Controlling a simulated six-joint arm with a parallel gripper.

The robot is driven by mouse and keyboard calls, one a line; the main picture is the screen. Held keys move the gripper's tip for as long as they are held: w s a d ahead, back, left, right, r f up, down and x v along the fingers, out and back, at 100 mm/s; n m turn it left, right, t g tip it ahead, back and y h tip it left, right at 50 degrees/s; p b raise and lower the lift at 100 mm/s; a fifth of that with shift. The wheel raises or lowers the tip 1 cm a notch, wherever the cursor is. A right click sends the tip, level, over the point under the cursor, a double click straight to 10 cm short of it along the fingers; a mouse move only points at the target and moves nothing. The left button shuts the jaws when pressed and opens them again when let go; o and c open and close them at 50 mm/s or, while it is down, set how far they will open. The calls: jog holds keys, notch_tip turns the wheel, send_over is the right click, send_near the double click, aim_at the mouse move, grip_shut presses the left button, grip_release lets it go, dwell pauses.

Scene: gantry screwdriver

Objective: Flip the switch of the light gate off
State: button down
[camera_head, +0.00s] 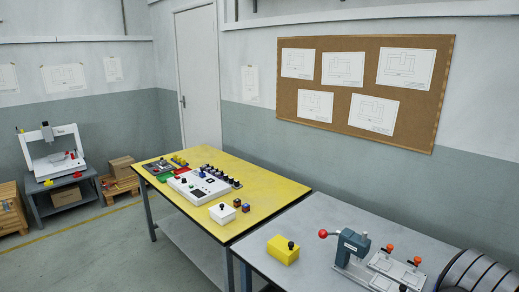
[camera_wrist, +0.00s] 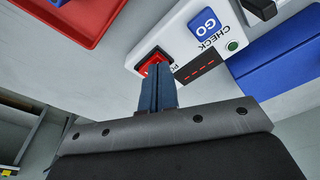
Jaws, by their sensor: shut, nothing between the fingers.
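In the wrist view, a white panel (camera_wrist: 178,32) carries a blue GO label, the word CHECK and a dark display with red dashes (camera_wrist: 197,71). I take it for the light gate. A red switch (camera_wrist: 150,60) sits at its near left corner, partly hidden by my fingers. My gripper (camera_wrist: 157,72) is shut and empty, its blue fingertips right at the switch. I cannot tell whether they touch it, or which way the switch is set. A small green light (camera_wrist: 232,46) is on the panel's right side. My gripper does not show in the head view.
A red tray (camera_wrist: 75,20) lies upper left and a blue block (camera_wrist: 280,55) right of the panel. In the head view, the yellow table (camera_head: 262,178) holds several devices. A yellow box (camera_head: 283,250) and a clamp fixture (camera_head: 352,248) stand on the grey table (camera_head: 305,215).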

jog(key=shift+r, duration=3.4)
jog(key=shift+f, duration=3.5)
jog(key=shift+r, duration=0.15)
